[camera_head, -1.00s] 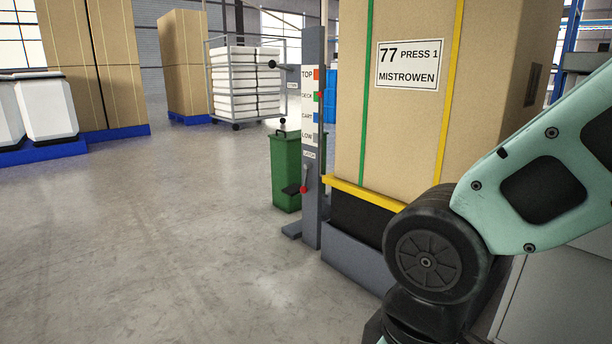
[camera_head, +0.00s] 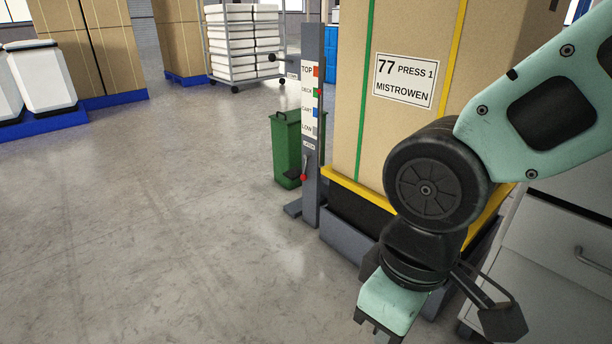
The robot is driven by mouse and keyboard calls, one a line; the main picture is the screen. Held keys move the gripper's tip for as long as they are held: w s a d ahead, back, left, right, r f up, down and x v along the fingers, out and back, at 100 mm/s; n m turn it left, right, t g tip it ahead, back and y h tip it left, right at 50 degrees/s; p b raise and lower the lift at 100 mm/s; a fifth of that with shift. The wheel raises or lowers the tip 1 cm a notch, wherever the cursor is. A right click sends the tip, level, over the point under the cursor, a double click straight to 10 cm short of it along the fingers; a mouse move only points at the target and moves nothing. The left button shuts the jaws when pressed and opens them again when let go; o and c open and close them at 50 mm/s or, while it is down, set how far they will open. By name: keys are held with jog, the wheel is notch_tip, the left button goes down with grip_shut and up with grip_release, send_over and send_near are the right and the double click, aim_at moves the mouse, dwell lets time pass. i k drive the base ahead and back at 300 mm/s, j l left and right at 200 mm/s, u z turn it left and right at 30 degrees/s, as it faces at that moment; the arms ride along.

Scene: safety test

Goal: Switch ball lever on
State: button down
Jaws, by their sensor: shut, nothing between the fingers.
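A grey post (camera_head: 311,190) stands left of a large carton. Low on it, below a small label, is a short lever with a red ball (camera_head: 304,178); it points down. A black ball knob (camera_head: 272,58) shows left of the post near its top, in front of the cart; what it is fixed to is unclear. The post carries labels TOP, DECK, CART and LOW beside coloured marks. My arm comes in from the right and bends down at a dark joint, right of the post and apart from it.
The carton (camera_head: 400,40), marked "77 PRESS 1 MISTROWEN", stands on a yellow-edged base (camera_head: 350,188). A green bin (camera_head: 286,140) stands behind the post. A white cabinet (camera_head: 570,245) is at right. A cart (camera_head: 234,72) of white boxes is behind. The floor at left is clear.

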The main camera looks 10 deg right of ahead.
aim_at(303, 177)
jog(key=i+j, duration=0.1)
jog(key=i, duration=0.35)
jog(key=i+j+z, duration=0.1)
jog(key=i, duration=0.35)
jog(key=i+j, duration=0.2)
jog(key=i, duration=0.25)
jog(key=i+j+z, duration=0.1)
jog(key=i, duration=0.35)
